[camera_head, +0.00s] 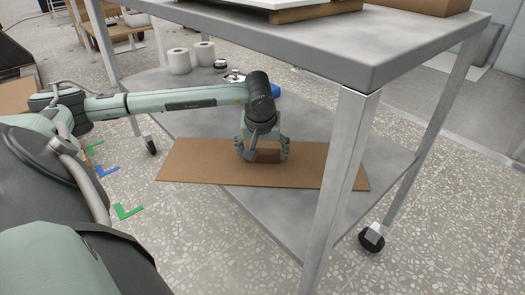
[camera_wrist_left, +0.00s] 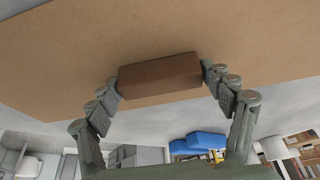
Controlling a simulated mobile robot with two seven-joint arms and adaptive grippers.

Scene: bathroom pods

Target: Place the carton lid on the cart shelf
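The carton lid (camera_head: 205,163) is a flat brown cardboard panel with a raised brown block (camera_wrist_left: 160,76) on it. In the head view it lies level at the lower cart shelf (camera_head: 310,125), its left end sticking out past the shelf's edge. I cannot tell whether it rests on the shelf or hovers just above it. My left gripper (camera_head: 264,153) reaches in under the cart top, its fingers on either side of the block and closed against it. In the left wrist view the lid (camera_wrist_left: 60,50) fills the upper part. My right gripper is not in view.
The cart's grey top (camera_head: 330,45) overhangs the shelf, and a front leg (camera_head: 338,185) crosses in front of the lid's right part. Two white paper rolls (camera_head: 180,61) and a blue item (camera_head: 276,89) are at the shelf's back. A caster (camera_head: 372,238) stands at the right corner.

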